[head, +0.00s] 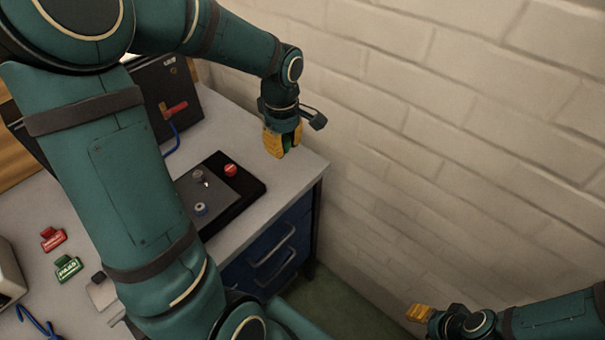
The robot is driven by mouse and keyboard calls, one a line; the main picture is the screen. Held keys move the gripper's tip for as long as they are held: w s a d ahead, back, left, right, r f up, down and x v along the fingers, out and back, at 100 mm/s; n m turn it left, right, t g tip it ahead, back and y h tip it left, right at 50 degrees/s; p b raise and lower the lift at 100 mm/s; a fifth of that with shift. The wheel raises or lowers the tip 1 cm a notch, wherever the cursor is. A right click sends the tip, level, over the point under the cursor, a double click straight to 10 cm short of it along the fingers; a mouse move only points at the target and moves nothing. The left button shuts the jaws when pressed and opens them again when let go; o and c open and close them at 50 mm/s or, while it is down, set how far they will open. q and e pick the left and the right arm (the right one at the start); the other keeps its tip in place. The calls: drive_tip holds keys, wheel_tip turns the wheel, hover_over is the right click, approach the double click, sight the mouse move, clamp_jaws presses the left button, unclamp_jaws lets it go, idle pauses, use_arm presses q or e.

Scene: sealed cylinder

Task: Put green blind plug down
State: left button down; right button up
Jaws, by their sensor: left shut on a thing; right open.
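My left gripper (283,143) is over the far right corner of the grey bench, close to the brick wall. Its yellow fingers are shut on a small green thing, the green blind plug (289,143), mostly hidden between them. I cannot tell whether the plug touches the bench top. My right gripper (418,313) is at the lower right, away from the bench and low by the wall. It is open, and nothing shows in it.
The grey bench (309,165) carries a black tray (247,190) with a red knob (231,170) and small metal parts. A red tag (53,238) and a green tag (68,268) lie at left. The bench corner right of the tray is clear. The wall (430,130) is close behind.

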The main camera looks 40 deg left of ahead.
use_arm(q)
drive_tip(key=b, duration=0.1)
hover_over(286, 181)
wheel_tip(286, 181, down, 5)
drive_tip(key=shift+r, duration=0.1)
drive_tip(key=shift+f+b, duration=0.5)
drive_tip(key=shift+f, duration=1.9)
drive_tip(key=shift+f+b, duration=0.55)
drive_tip(key=shift+b, duration=0.05)
drive_tip(key=c, duration=0.8)
unclamp_jaws()
drive_tip(key=shift+c, duration=0.2)
